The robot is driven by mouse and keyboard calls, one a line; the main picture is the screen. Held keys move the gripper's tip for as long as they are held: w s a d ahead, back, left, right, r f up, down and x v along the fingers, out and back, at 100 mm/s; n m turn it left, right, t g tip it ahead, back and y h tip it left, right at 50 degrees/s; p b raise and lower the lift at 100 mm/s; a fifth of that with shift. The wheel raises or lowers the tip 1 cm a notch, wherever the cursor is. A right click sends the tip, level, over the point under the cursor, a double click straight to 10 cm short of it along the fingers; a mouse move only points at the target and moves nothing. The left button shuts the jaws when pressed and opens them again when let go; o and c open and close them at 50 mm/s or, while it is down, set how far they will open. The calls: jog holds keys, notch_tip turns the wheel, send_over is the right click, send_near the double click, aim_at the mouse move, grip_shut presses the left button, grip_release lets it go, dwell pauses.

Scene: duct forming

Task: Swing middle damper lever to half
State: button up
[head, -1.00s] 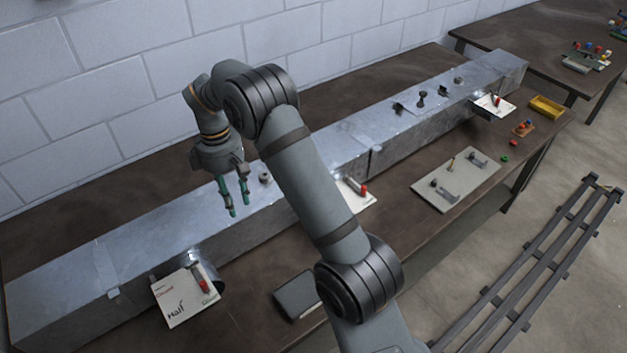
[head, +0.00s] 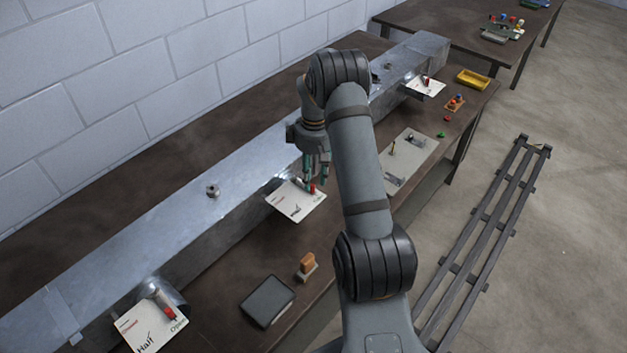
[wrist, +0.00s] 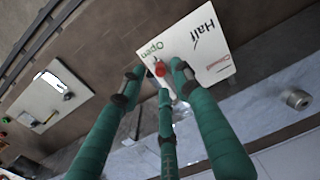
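The middle damper's white plate (head: 290,204) sticks out from the duct's front side. In the wrist view the plate (wrist: 208,75) reads Open, Half and Closed. Its lever has a red handle (head: 312,188) and lies at the Open end; in the wrist view the red handle tip (wrist: 160,70) shows beside the word Open. My gripper (head: 315,176) is above the handle, fingers pointing down. In the wrist view its green fingers (wrist: 157,78) are spread, with the red tip between them. Whether they touch it I cannot tell. Part of the lever is hidden by the fingers.
The long metal duct (head: 150,235) lies along the table. A near damper plate (head: 140,328) and a far one (head: 425,88) also stick out. A dark tablet-like box (head: 268,300), an orange block (head: 307,263) and a grey board (head: 408,158) lie on the table in front.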

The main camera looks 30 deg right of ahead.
jog(key=shift+f, duration=1.35)
jog(key=shift+c, duration=0.9)
grip_shut()
